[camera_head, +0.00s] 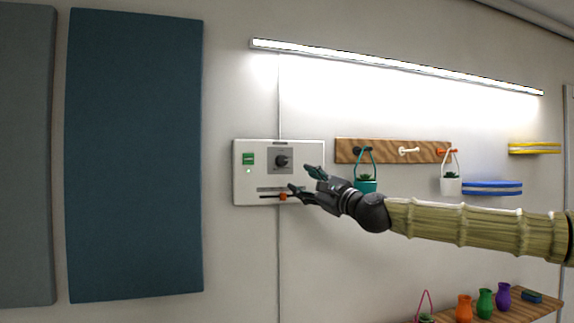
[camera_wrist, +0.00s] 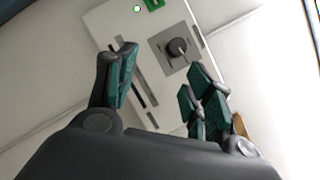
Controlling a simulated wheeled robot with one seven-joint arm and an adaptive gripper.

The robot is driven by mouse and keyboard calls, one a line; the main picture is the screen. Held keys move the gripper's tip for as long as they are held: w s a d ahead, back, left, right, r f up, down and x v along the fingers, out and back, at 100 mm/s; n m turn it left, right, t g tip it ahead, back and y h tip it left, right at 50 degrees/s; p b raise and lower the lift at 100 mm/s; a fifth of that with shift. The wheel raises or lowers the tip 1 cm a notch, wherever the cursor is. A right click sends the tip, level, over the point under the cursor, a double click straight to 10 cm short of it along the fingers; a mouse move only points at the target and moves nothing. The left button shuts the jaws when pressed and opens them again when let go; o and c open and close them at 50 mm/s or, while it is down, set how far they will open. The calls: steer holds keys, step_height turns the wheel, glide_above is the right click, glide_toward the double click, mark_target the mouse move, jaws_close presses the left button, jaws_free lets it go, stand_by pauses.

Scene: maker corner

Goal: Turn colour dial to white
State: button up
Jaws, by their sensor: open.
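The colour dial is a dark round knob (camera_head: 282,160) on a grey square plate, on a white wall panel (camera_head: 243,190). In the wrist view the knob (camera_wrist: 177,47) shows with a pale pointer mark; I cannot read its labels. My gripper (camera_head: 303,178) is open and empty, in front of the panel's lower right part, below and right of the knob. In the wrist view the two fingers (camera_wrist: 163,78) are spread apart, with the knob beyond and above the right finger. I see no contact with the knob.
The panel also has a green switch (camera_head: 248,158) with a small light, and a slider with an orange knob (camera_head: 283,196) near my lower finger. A wooden peg rail (camera_head: 395,151) with hanging pots is on the right. A lit light bar (camera_head: 400,67) is above.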

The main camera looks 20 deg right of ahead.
mark_target(284, 162)
steer(key=shift+w+a+r+p, duration=0.45)
steer(key=shift+w+r+p, duration=0.4)
steer(key=shift+w, duration=0.65)
steer(key=shift+w+a+r+p, duration=0.4)
steer(key=shift+w+r+p, duration=0.45)
steer(key=shift+w, duration=0.7)
steer(key=shift+w+a+r+p, duration=0.45)
steer(key=shift+w+r+p, duration=0.4)
steer(key=shift+w, duration=0.65)
steer(key=shift+r, duration=0.1)
steer(key=shift+c, duration=0.2)
steer(key=c, duration=1)
